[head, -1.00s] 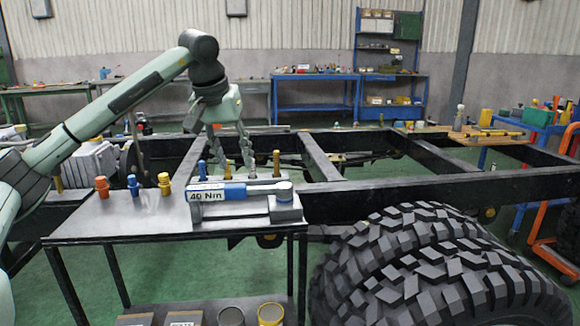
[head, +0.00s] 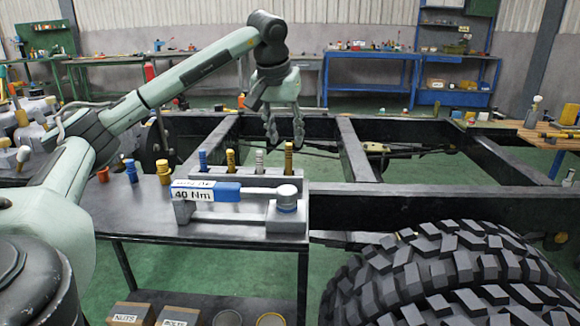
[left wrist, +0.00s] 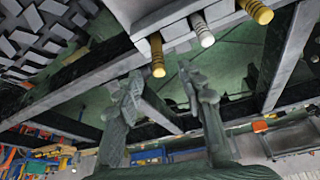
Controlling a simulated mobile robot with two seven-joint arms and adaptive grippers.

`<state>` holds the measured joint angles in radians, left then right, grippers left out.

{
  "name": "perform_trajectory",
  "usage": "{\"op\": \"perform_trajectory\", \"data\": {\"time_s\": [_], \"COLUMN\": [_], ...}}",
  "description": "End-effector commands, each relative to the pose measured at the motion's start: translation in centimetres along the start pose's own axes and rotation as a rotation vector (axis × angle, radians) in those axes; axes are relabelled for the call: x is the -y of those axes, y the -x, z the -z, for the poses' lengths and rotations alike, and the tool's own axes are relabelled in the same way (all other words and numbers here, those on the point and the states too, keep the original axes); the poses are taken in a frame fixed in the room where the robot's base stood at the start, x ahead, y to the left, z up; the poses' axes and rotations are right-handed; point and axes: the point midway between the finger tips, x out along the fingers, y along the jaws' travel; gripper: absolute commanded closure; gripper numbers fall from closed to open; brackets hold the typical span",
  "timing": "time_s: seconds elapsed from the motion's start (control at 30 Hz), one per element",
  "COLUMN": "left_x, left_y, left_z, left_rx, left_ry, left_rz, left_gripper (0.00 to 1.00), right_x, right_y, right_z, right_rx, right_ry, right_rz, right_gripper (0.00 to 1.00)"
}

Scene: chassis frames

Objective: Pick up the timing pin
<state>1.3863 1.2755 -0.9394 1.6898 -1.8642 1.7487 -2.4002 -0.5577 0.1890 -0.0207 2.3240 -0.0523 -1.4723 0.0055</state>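Several slim pins stand upright in a grey rack (head: 245,181) at the back of the table: a blue one (head: 202,160), a gold one (head: 230,161), a pale silver one (head: 259,161) and a darker brass one (head: 288,158) at the right end. I cannot tell by marking which is the timing pin. My left gripper (head: 285,139) hangs above or behind the brass pin, fingers apart and empty. In the left wrist view, its open fingers (left wrist: 160,78) are near the brass pin (left wrist: 157,55), apart from it; the silver (left wrist: 202,30) and gold (left wrist: 257,12) pins lie beyond. My right gripper is out of view.
A torque wrench marked 40 Nm (head: 225,192) lies on a grey cradle in front of the pins. Orange, blue and yellow fittings stand on the table (head: 150,222) left of it. The black chassis frame (head: 400,200) runs behind and right; large tyres (head: 460,270) fill the lower right.

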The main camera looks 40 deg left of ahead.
Motion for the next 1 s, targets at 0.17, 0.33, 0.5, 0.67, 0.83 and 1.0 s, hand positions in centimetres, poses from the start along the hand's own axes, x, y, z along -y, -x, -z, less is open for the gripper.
{"op": "perform_trajectory", "data": {"time_s": [0.17,0.33,0.5,0.67,0.83,1.0], "left_x": [-0.1,-0.1,-0.1,-0.1,-0.1,-0.1], "left_y": [-2.8,-3.8,-3.8,-3.8,-3.8,-3.7], "left_z": [0.1,0.1,0.1,0.1,0.1,0.1], "left_rx": [0.002,0.0,0.0,0.0,0.0,0.0], "left_ry": [0.001,0.0,0.0,0.0,0.0,0.0], "left_rz": [0.002,0.001,0.001,0.001,0.0,0.0], "left_gripper": [0.61,0.61,0.61,0.8,1.0,1.0], "right_x": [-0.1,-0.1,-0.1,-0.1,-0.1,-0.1], "right_y": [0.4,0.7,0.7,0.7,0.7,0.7], "right_z": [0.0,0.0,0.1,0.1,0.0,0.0], "right_rx": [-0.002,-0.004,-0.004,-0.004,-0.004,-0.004], "right_ry": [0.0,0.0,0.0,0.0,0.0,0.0], "right_rz": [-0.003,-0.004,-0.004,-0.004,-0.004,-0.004], "right_gripper": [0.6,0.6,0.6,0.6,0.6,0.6]}}
